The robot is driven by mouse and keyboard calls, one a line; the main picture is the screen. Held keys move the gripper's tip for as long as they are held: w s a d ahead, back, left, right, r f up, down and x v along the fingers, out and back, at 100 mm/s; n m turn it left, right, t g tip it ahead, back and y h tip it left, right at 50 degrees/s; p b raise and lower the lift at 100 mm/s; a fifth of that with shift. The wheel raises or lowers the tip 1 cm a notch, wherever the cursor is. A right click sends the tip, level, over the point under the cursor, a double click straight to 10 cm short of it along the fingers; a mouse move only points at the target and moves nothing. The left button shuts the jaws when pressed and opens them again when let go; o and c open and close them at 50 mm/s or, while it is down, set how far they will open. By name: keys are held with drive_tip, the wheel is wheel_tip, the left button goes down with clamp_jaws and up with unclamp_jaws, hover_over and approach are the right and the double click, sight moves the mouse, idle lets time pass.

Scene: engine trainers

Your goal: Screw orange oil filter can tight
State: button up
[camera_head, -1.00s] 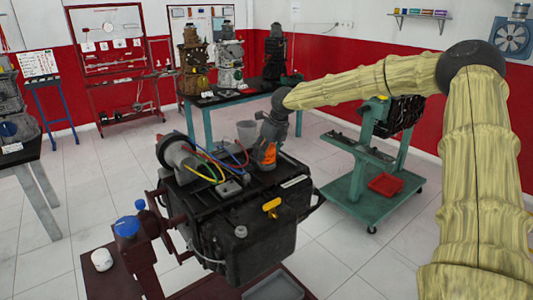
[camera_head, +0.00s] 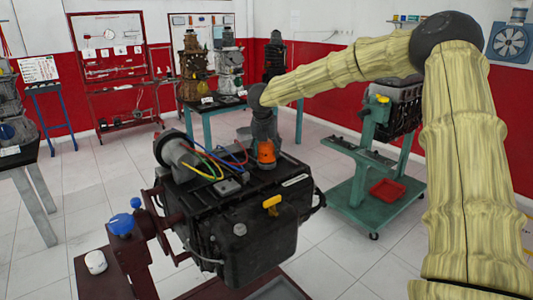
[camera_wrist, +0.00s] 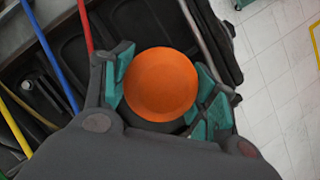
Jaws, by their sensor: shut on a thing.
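The orange oil filter can (camera_head: 266,156) stands on top of the black engine (camera_head: 240,215), near its back edge. In the wrist view the can (camera_wrist: 160,84) shows as a round orange end between the teal finger pads. My gripper (camera_head: 266,143) is above the can, with the arm coming down from the upper right. In the wrist view my gripper (camera_wrist: 162,88) is shut on the can, one pad at its left side and one at its right. The base of the can, where it meets the engine, is hidden.
Coloured hoses (camera_head: 208,163) and a grey cylinder (camera_head: 174,150) lie left of the can. A green engine stand (camera_head: 352,190) with a red tray (camera_head: 387,189) is to the right. Tiled floor is clear between them.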

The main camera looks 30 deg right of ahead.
drive_tip(key=m+g+b, duration=0.1)
drive_tip(key=m, duration=0.1)
drive_tip(key=m+h+b, duration=0.1)
drive_tip(key=m, duration=0.2)
drive_tip(key=shift+m+g, duration=0.3)
drive_tip(key=shift+g, duration=0.1)
drive_tip(key=m+g, duration=0.1)
drive_tip(key=m, duration=0.1)
drive_tip(key=m+g+b, duration=0.1)
drive_tip(key=m, duration=0.2)
drive_tip(key=shift+d+h+b, duration=0.1)
drive_tip(key=shift+h+b, duration=0.2)
drive_tip(key=m+g, duration=0.1)
drive_tip(key=m, duration=0.2)
drive_tip(key=m+g+y+b, duration=0.1)
drive_tip(key=m, duration=0.1)
drive_tip(key=shift+m, duration=0.4)
drive_tip(key=shift+r+m+g+y, duration=0.1)
drive_tip(key=shift+m+g+y, duration=0.2)
drive_tip(key=shift+m, duration=0.85)
drive_tip(key=shift+m+g+y, duration=0.3)
drive_tip(key=shift+m, duration=0.85)
drive_tip(key=shift+b, duration=0.3)
drive_tip(key=o, duration=1)
drive_tip(key=shift+o, duration=0.2)
